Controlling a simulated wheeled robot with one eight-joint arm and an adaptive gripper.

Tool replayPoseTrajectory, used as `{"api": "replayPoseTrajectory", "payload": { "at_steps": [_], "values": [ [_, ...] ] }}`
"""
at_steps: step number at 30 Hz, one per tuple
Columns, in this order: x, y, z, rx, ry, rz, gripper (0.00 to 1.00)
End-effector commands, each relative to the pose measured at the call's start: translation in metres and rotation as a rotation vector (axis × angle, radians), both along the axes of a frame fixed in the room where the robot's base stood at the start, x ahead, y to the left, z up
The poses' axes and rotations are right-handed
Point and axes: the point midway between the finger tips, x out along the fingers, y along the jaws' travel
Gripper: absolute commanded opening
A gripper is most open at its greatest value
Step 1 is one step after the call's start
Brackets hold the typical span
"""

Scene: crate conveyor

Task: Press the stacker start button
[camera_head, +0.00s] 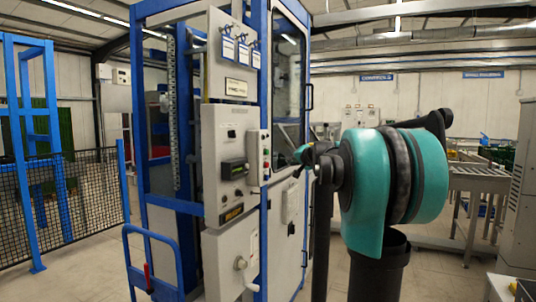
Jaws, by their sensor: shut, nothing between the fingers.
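The labels are too small to read, so I cannot tell which is the start button. My gripper (303,161) shows small and dark at the end of my teal and black arm, to the right of the box in the picture. It appears shut and empty. A gap shows between it and the box, with no contact visible. My arm hides part of the gripper.
A grey control panel (231,165) with a display is left of the button box. A blue handrail (150,235) stands at the cabinet's lower left. Mesh fencing (60,200) is at far left. A roller conveyor (478,172) is at right. Some floor is clear.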

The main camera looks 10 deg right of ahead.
Motion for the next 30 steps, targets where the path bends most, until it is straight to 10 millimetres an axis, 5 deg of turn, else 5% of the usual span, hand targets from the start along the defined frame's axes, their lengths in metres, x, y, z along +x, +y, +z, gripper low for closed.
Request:
{"api": "replayPoseTrajectory", "payload": {
  "at_steps": [6,18,30],
  "values": [
    [0.014,-0.018,0.025,0.044,-0.034,-0.045,0.00],
    [0.015,-0.019,0.027,0.049,-0.037,-0.049,0.00],
    [0.037,0.012,0.027,0.047,-0.037,-0.045,0.00]
  ]
}}
